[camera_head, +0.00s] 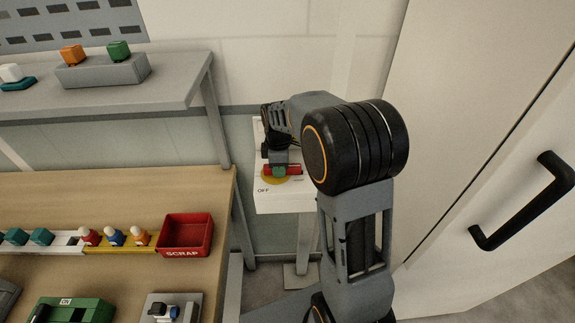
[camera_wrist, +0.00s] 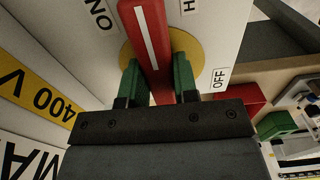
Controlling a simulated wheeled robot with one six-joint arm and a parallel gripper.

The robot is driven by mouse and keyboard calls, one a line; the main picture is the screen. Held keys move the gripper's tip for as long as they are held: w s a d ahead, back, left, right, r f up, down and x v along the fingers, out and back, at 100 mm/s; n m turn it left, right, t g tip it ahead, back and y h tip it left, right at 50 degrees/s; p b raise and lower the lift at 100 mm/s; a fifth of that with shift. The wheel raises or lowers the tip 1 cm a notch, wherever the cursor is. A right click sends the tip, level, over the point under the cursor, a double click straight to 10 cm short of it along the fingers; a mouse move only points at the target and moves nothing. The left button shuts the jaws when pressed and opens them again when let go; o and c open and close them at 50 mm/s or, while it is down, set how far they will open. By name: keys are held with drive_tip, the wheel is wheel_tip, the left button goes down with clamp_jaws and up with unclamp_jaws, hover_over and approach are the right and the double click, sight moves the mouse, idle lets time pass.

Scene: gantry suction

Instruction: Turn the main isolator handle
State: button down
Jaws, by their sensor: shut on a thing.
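The main isolator handle is a red bar with a white stripe (camera_wrist: 148,35), on a yellow round plate (camera_wrist: 186,45) on a white box face. My gripper (camera_wrist: 157,80) has its two green-tipped fingers on either side of the handle, shut on it. In the head view the red handle (camera_head: 294,169) lies roughly level across the yellow disc of the white isolator box (camera_head: 285,202). My gripper (camera_head: 279,170) reaches it from above, and my arm hides part of the box's right side. An OFF label shows below the handle's left end; the wrist view also shows ON.
A wooden bench (camera_head: 200,185) with a red SCRAP bin (camera_head: 186,236) stands left of the box. A grey shelf (camera_head: 150,93) is above it. A white door with a black handle (camera_head: 528,203) is on the right. A yellow 400 V label (camera_wrist: 37,97) shows in the wrist view.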

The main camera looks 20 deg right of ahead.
drive_tip(key=shift+w+r, duration=0.1)
idle(0.5)
drive_tip(key=c, duration=0.9)
unclamp_jaws()
wheel_tip(320, 180, up, 14)
drive_tip(key=shift+f+b, duration=0.15)
drive_tip(key=shift+b, duration=0.2)
